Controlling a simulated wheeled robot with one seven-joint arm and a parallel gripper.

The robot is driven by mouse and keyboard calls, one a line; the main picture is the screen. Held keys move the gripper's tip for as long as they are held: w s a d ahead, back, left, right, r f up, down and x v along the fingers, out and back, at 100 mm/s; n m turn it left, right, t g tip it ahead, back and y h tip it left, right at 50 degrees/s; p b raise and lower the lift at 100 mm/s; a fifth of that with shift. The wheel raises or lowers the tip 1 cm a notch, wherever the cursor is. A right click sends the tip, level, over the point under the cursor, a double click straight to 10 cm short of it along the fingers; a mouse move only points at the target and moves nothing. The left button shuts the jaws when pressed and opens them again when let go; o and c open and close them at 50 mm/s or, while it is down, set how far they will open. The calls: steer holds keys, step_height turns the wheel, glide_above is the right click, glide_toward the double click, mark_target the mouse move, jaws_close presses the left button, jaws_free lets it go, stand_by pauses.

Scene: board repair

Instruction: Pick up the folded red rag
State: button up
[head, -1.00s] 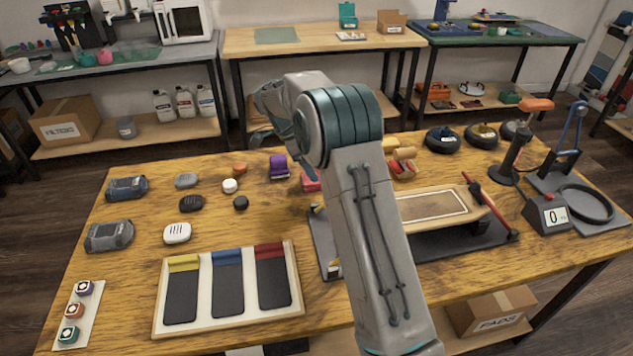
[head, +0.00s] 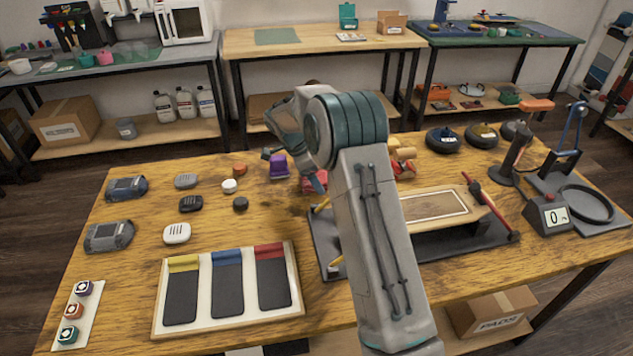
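A red item (head: 309,185), probably the folded red rag, lies on the wooden table right of the purple item. My arm covers part of it, so its full shape and folds cannot be made out. My gripper (head: 318,181) is at the end of the wrist, pointing down over or beside the red item. Only a small part of it shows, and whether its fingers are open or touching the red item cannot be told.
A purple item (head: 279,167) stands close on the left. A board in a dark fixture (head: 472,247) lies to the right, partly behind my arm. A tray with three coloured strips (head: 297,299) is in front. Small pucks and grey devices (head: 109,236) lie left.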

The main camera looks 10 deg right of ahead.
steer(key=shift+f, duration=0.2)
steer(key=shift+c, duration=0.4)
steer(key=c, duration=1)
steer(key=shift+r, duration=0.15)
steer(key=shift+r, duration=0.45)
step_height(320, 180, up, 3)
steer(key=shift+r, duration=0.15)
steer(key=s+d+r, duration=0.1)
steer(key=d+r, duration=0.1)
steer(key=d, duration=0.1)
steer(key=s+d+r, duration=0.2)
steer(key=d, duration=0.2)
steer(key=s+d+r, duration=0.2)
steer(key=d+r, duration=0.1)
steer(key=shift+s+d, duration=0.15)
steer(key=shift+s, duration=0.05)
steer(key=shift+o, duration=0.4)
